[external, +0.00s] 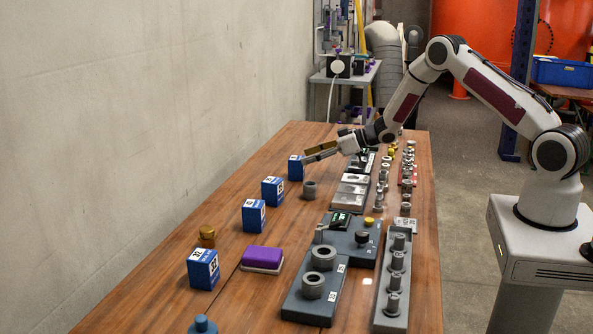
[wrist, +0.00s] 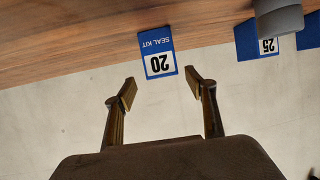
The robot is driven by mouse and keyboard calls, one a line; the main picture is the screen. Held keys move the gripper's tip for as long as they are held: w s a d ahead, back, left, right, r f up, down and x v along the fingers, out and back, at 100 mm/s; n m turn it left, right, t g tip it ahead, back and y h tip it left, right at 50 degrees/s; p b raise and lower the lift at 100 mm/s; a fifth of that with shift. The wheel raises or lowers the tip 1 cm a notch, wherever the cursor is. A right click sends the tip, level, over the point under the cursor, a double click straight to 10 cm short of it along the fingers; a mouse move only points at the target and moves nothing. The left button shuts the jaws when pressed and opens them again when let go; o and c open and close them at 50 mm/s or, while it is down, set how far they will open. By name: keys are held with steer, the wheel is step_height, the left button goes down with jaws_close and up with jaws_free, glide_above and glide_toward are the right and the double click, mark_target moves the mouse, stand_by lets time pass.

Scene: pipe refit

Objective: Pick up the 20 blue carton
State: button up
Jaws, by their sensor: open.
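The 20 blue carton (wrist: 156,43) shows in the wrist view with a white label reading 20 and SEAL KIT, upside down in that picture. In the external view, the far blue carton (external: 295,171) in the row along the wall side appears to be the same one. My gripper (wrist: 164,92) is open and empty, its two brass-coloured fingers spread wider than the carton. The carton lies ahead of the gap between the fingertips, apart from them. In the external view, my gripper (external: 308,156) is close beside and slightly above that carton, partly covering it.
Another blue carton, marked 25 (wrist: 259,48), stands beside it. More blue cartons (external: 254,215) line the table's left side. A grey cylinder (external: 309,190) stands close by. A purple-topped block (external: 262,258) and grey fixtures (external: 323,270) are nearer the camera. The wall runs along the left.

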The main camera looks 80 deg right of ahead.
mark_target(297, 158)
steer(key=shift+a+x, duration=0.25)
steer(key=shift+x, duration=2.25)
steer(key=c, duration=1.2)
